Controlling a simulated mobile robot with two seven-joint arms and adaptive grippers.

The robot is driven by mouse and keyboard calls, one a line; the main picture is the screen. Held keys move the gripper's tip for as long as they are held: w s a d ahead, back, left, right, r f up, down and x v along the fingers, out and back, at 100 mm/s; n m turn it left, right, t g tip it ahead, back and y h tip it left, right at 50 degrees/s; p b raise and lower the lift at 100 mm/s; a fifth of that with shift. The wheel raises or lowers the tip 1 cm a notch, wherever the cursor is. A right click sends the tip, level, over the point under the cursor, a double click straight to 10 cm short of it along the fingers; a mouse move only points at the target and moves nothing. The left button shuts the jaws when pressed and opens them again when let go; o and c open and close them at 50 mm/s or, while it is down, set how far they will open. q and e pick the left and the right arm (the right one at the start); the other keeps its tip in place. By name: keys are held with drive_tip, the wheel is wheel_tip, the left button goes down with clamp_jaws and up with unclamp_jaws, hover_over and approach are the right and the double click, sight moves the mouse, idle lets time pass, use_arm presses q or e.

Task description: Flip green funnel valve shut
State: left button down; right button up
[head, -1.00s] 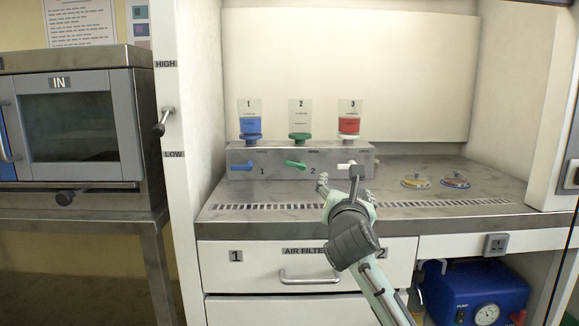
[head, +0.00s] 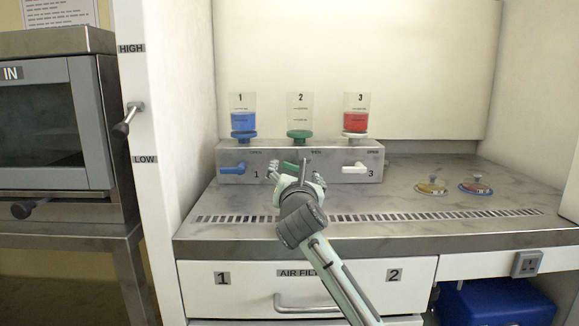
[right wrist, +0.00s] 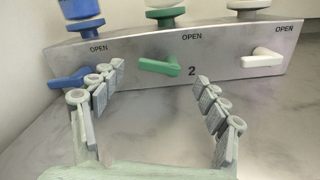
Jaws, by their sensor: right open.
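The green valve handle (head: 288,167) is on the front of the steel manifold, below the clear funnel marked 2 with its green base (head: 299,134). In the head view my right gripper (head: 289,173) partly covers the handle. In the right wrist view the whole green handle (right wrist: 157,66) shows, its lever pointing left, below an OPEN label. My right gripper (right wrist: 157,80) is open and empty; its fingers are spread to the left and right of the green handle in the picture. I see no contact. My left gripper is not in view.
The blue valve handle (right wrist: 76,79) is close to the left finger in the wrist view. The white valve handle (right wrist: 263,59) is to the right. Two dishes (head: 432,187) (head: 476,187) stand on the bench at right. The bench between them and the manifold is clear.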

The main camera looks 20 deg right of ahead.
sight(294, 169)
drive_tip(key=x, duration=0.5)
drive_tip(key=shift+w+d, duration=0.1)
drive_tip(key=shift+w, duration=0.3)
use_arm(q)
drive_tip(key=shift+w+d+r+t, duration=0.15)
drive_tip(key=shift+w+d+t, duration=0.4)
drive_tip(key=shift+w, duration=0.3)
use_arm(e)
drive_tip(key=shift+c, duration=0.6)
drive_tip(key=c, duration=1)
drive_tip(key=shift+c, duration=0.2)
drive_tip(key=n+p, duration=0.2)
drive_tip(key=p, duration=0.4)
drive_tip(key=shift+p, duration=0.35)
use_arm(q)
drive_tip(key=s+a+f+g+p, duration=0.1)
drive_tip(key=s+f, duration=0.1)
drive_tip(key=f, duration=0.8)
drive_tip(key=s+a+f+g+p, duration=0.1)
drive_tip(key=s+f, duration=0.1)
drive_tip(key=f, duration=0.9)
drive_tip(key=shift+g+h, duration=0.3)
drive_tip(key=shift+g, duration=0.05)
use_arm(e)
drive_tip(key=shift+f+n, duration=0.35)
drive_tip(key=shift+n, duration=0.65)
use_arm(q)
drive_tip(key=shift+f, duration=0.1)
